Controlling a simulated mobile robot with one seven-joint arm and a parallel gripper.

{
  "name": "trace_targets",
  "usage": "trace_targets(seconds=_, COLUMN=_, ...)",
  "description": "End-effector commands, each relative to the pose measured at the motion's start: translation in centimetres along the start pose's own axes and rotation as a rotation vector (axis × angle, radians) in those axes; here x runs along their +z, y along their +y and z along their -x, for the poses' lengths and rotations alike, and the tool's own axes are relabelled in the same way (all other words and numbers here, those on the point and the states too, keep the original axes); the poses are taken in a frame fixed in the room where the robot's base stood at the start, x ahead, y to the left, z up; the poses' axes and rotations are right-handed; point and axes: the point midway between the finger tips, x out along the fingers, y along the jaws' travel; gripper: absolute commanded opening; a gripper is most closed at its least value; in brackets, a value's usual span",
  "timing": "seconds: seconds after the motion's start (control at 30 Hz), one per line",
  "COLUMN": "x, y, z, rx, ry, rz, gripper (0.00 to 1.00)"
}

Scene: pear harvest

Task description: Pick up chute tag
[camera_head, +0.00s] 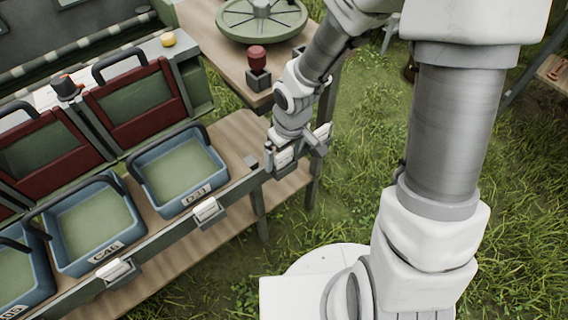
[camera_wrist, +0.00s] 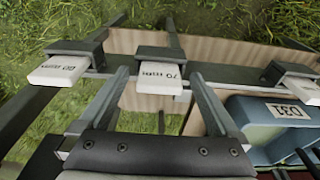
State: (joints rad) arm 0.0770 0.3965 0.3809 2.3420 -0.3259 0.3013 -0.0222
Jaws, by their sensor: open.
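White tags in dark clips line the front rail, and the frames do not show which one is the chute tag. In the wrist view, a tag reading "70 mm" (camera_wrist: 160,78) sits in its holder between and just beyond the fingertips of my open gripper (camera_wrist: 159,74). One that seems to read "80 mm" (camera_wrist: 58,69) is to the left, and another tag (camera_wrist: 298,86) is to the right, by a blue bin. In the head view, my gripper (camera_head: 298,150) is at the rail's right end, partly covering the tag there (camera_head: 284,157). I cannot tell whether the fingers touch it.
Blue handled bins, one marked D31 (camera_head: 150,196) and one C46 (camera_head: 60,262), stand behind the rail, with red-framed panels (camera_head: 135,103) behind them. A round green wheel (camera_head: 262,18) and a red knob (camera_head: 257,57) are on the wooden table. Open grass lies to the right.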

Motion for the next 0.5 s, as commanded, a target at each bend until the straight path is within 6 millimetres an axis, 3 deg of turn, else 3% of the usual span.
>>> trace_targets(seconds=0.17, x=-0.04, y=0.02, z=0.05, rx=0.000, ry=0.001, rz=0.000, gripper=0.97)
trace_targets(seconds=0.2, x=-0.04, y=0.02, z=0.05, rx=0.000, ry=0.001, rz=0.000, gripper=0.94)
trace_targets(seconds=0.5, x=-0.03, y=0.02, z=0.06, rx=0.000, ry=0.000, rz=0.000, gripper=0.40)
